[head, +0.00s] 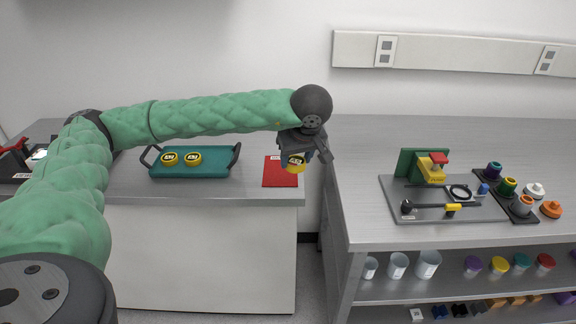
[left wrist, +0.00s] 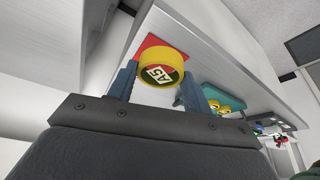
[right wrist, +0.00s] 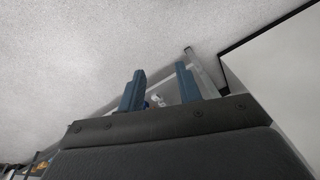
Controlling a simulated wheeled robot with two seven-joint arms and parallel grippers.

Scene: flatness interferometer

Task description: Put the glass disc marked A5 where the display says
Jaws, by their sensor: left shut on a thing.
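In the head view my left gripper (head: 300,150) is shut on the disc (head: 295,163), in front of or above the red mat (head: 279,178) at the bench's right end; the gap cannot be judged. My right gripper (right wrist: 160,90) has its fingers apart with nothing held, and is outside the head view. No readable display shows; a small device (head: 38,155) at the far left is partly cut off.
A teal tray (head: 215,170) with two yellow-rimmed discs stands left of the mat. A gap separates this bench from the right bench (head: 370,228), which bears a grey fixture board (head: 480,213) and several coloured parts. Its lower shelf holds cups.

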